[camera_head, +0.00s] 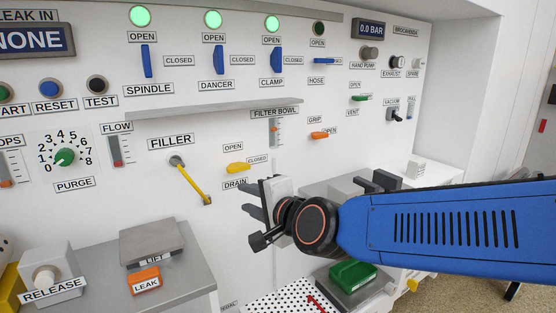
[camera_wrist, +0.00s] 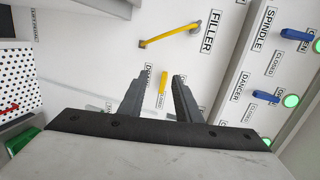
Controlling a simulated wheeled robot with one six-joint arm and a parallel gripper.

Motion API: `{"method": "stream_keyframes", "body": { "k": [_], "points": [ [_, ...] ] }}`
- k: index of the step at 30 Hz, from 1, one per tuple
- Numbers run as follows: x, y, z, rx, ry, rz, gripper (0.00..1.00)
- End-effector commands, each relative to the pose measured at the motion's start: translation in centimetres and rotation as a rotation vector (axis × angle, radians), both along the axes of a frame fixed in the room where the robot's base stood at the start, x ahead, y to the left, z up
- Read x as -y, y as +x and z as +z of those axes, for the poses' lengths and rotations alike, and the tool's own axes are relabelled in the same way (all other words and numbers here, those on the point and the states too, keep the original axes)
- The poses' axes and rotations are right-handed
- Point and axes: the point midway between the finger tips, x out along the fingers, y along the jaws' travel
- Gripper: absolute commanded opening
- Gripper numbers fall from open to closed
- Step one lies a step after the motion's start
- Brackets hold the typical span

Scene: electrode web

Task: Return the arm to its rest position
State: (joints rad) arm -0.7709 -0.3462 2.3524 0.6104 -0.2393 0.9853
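My blue arm (camera_head: 440,230) reaches in from the right of the head view, across the front of the white panel. My gripper (camera_head: 247,197) points left toward the panel, below and right of the yellow drain lever (camera_head: 238,167). In the wrist view my gripper (camera_wrist: 161,80) has its two dark fingers apart. The yellow drain lever (camera_wrist: 163,82) shows in the gap between them, but appears to lie beyond the fingertips. I see nothing held. The arm's base end is out of view.
The yellow filler lever (camera_head: 191,180) juts out left of my gripper. A shelf edge (camera_head: 210,108) runs above. A green block (camera_head: 352,274) and a perforated white plate (camera_head: 290,300) lie below the arm. A grey lift plate (camera_head: 150,243) stands at lower left. Open floor (camera_head: 490,288) shows at lower right.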

Motion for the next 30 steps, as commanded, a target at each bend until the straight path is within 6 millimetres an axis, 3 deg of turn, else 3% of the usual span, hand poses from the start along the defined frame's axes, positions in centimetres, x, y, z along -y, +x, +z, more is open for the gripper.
{"method": "stream_keyframes", "body": {
  "k": [1,7,14,24,30],
  "points": [
    [1.9,0.1,-0.4,0.01,-0.063,0.007,0.31],
    [8.4,-1.1,-3.2,0.032,-0.344,0.075,0.31],
    [16.4,-4.0,-7.1,0.015,-0.664,0.161,0.31],
    [28.2,-11.6,-13.0,-0.114,-1.09,0.326,0.31],
    [33.5,-16.8,-15.6,-0.225,-1.26,0.433,0.31]
  ]
}}
